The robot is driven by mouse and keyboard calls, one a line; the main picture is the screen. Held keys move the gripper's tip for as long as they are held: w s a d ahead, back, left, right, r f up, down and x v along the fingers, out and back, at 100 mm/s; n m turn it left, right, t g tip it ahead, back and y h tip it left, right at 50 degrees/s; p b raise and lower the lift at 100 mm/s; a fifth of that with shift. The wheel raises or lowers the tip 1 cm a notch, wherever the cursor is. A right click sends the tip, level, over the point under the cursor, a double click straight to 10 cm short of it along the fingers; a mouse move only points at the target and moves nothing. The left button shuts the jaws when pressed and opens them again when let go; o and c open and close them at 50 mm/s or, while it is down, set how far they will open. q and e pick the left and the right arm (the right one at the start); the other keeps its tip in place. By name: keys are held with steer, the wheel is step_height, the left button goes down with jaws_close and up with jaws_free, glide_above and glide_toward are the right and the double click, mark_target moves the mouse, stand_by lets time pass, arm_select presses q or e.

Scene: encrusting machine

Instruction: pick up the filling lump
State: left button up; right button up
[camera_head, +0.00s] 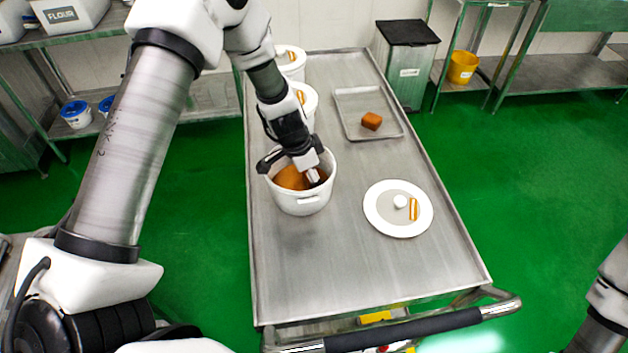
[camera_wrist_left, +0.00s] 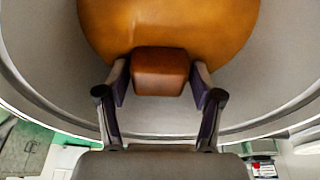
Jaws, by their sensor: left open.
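The filling lump (camera_wrist_left: 160,66) is a brown-orange rounded block in the left wrist view. It sits at the near side of a smooth orange filling mass (camera_wrist_left: 165,22) inside a white tub (camera_head: 301,201). My left gripper (camera_wrist_left: 160,80) reaches down into the tub with its two fingers apart, one on each side of the lump. I cannot tell whether the fingers touch it. In the head view the gripper (camera_head: 314,177) hides the lump, and only part of the orange filling shows. A piece of my right arm shows at the right edge; its gripper is out of view.
On the steel table (camera_head: 330,270), a tray (camera_head: 352,103) holds another brown block (camera_head: 371,121). A white plate (camera_head: 379,222) holds a white ball (camera_head: 400,201) and an orange-striped piece (camera_head: 413,209). More white tubs (camera_head: 290,66) stand behind. The table's front is clear.

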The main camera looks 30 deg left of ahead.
arm_select(q)
steer(key=shift+w, duration=0.1)
steer(key=shift+s+r, duration=0.15)
steer(key=shift+s, duration=0.1)
steer(key=c, duration=0.9)
steer(key=shift+w, duration=0.1)
steer(key=shift+c, duration=0.3)
